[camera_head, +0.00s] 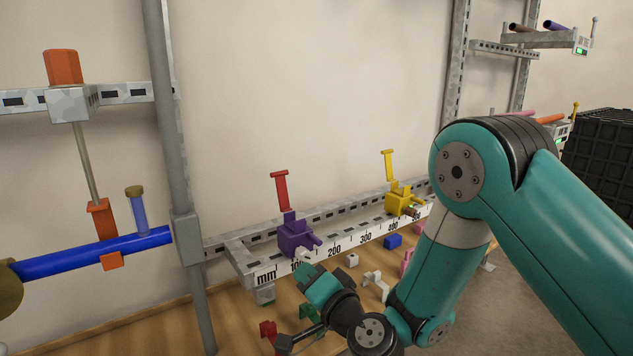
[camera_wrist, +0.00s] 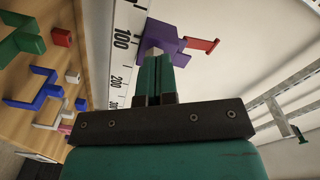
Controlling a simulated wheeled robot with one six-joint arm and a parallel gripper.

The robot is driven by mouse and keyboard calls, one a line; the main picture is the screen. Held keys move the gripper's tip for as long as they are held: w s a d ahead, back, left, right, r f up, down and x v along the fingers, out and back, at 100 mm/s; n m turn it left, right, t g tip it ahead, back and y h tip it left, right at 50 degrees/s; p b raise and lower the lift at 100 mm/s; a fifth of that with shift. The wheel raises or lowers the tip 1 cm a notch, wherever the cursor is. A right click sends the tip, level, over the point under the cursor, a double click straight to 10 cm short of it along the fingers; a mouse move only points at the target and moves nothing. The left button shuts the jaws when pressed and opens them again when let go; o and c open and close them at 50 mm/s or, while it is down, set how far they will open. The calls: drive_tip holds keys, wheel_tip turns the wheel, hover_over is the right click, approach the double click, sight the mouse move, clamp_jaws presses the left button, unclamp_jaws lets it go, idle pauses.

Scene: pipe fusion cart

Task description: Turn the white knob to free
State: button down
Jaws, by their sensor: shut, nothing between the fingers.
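A purple clamp block (camera_head: 292,239) with a raised red lever (camera_head: 280,191) sits on the white mm ruler rail near the 100 mark. It also shows at the top of the wrist view (camera_wrist: 163,33), its red lever (camera_wrist: 202,45) pointing right. A small whitish piece, apparently the white knob (camera_head: 302,255), shows at the block's lower front; in the wrist view it is a pale patch (camera_wrist: 153,51). My gripper (camera_head: 310,270) is shut and empty, its teal fingertips (camera_wrist: 158,60) right at the knob. Whether they touch it, and the knob's setting, I cannot tell.
A yellow clamp (camera_head: 398,197) stands farther right on the rail (camera_head: 345,241). A grey post (camera_head: 176,150) and blue pipe (camera_head: 90,254) are at left. Several coloured pieces lie on the wooden board (camera_head: 230,318) below. A black crate (camera_head: 602,150) stands far right.

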drive_tip(key=p+x, duration=0.1)
drive_tip(key=p, duration=0.2)
drive_tip(key=p+x, duration=0.2)
drive_tip(key=p, duration=0.1)
drive_tip(key=shift+r, duration=0.3)
drive_tip(key=shift+p, duration=0.55)
drive_tip(key=shift+w+d+b, duration=0.4)
drive_tip(key=shift+b, duration=0.4)
idle(0.3)
drive_tip(key=shift+d+f+b, duration=0.55)
drive_tip(key=shift+f+b, duration=0.3)
drive_tip(key=shift+b, duration=0.6)
drive_tip(key=shift+s+a+f, duration=0.15)
drive_tip(key=shift+a, duration=0.05)
idle(0.4)
drive_tip(key=shift+f, duration=0.15)
drive_tip(key=b+v, duration=0.5)
drive_tip(key=b, duration=0.5)
drive_tip(key=shift+s+a, duration=0.1)
drive_tip(key=shift+a, duration=0.05)
